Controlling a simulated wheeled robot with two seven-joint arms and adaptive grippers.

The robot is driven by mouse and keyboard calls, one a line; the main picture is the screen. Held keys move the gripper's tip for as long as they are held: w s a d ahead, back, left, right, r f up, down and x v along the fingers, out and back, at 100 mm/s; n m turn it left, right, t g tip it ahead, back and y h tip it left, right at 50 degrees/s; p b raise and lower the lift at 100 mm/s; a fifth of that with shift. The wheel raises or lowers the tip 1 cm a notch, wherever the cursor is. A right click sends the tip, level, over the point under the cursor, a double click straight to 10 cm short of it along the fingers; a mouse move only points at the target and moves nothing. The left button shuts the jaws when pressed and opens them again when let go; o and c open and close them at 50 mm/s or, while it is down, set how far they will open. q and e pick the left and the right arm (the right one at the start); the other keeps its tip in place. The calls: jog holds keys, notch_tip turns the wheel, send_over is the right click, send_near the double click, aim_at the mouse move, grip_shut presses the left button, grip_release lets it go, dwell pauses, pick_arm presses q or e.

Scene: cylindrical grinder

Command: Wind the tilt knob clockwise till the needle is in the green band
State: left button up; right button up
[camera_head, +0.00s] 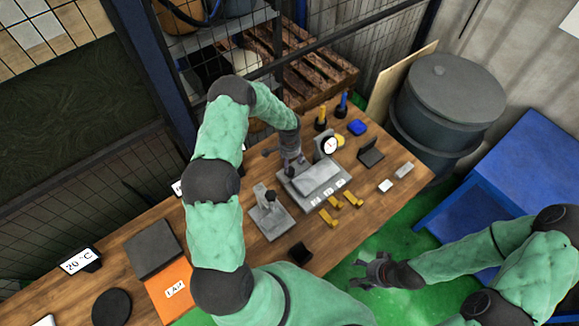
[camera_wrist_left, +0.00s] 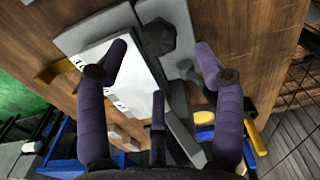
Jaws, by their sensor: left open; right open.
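The grey machine block (camera_head: 318,178) stands on the bench with a white-faced dial (camera_head: 330,146) at its back. The dial is too small to read its needle or any green band. My left gripper (camera_head: 292,165) is over the block's left end, pointing down. In the left wrist view, a dark faceted knob (camera_wrist_left: 158,37) lies just beyond and between the spread purple fingers of my left gripper (camera_wrist_left: 163,56); I see no contact. The gripper hides the knob in the head view. My right gripper (camera_head: 372,271) is open and empty, off the bench's front edge.
A grey stand (camera_head: 268,212) is left of the block. Yellow clamps (camera_head: 328,216) lie in front. A black holder (camera_head: 371,154), a blue item (camera_head: 357,128) and small pale blocks (camera_head: 385,186) are to the right. A dark drum (camera_head: 447,105) stands beyond the bench.

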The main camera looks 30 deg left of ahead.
aim_at(290, 170)
pick_arm(q)
notch_tip(290, 170, down, 6)
dwell(0.4)
jog(key=shift+d, duration=0.1)
jog(key=c, duration=1.1)
